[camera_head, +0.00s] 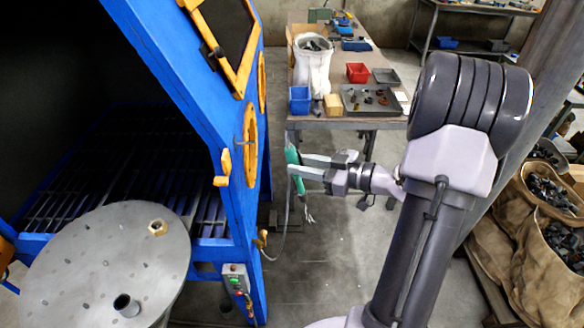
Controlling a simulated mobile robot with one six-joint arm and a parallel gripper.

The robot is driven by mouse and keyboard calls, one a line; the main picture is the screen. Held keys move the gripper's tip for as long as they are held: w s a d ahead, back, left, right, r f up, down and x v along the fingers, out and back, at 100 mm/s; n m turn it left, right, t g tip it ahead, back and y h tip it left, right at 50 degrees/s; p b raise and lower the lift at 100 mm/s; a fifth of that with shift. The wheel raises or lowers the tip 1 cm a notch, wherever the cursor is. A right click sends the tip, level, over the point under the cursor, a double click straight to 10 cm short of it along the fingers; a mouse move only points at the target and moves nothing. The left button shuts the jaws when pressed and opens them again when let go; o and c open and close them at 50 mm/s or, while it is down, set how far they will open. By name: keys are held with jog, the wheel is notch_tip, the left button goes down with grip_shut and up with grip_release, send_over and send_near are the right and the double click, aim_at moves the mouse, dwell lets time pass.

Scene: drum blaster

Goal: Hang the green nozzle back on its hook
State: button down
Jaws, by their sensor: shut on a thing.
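The green nozzle (292,156) is upright between the fingertips of my gripper (302,166), to the right of the blue blasting cabinet (225,110). My gripper is shut on it and reaches in from the right, with the nozzle held clear of the floor. A small yellow-brass fitting (262,240) sticks out low on the cabinet's right edge. I cannot tell whether it is the hook.
A round metal drum lid (100,270) is at lower left. Sacks of parts (550,215) stand at right. Floor (320,270) below my gripper is clear.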

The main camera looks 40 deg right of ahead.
jog(key=shift+w+a+f, duration=0.1)
jog(key=shift+w+a, duration=0.15)
jog(key=shift+w, duration=0.05)
jog(key=shift+a+b, duration=0.3)
jog(key=shift+b, duration=0.25)
jog(key=shift+w+a, duration=0.15)
jog(key=shift+a, duration=0.15)
jog(key=w+a+f+b, duration=0.1)
jog(key=w+a+b, duration=0.2)
jog(key=w+a, duration=0.1)
jog(key=shift+a+f+b, duration=0.25)
jog(key=shift+a+b, duration=0.05)
jog(key=shift+a, duration=0.6)
jog(key=c, duration=1.1)
grip_release()
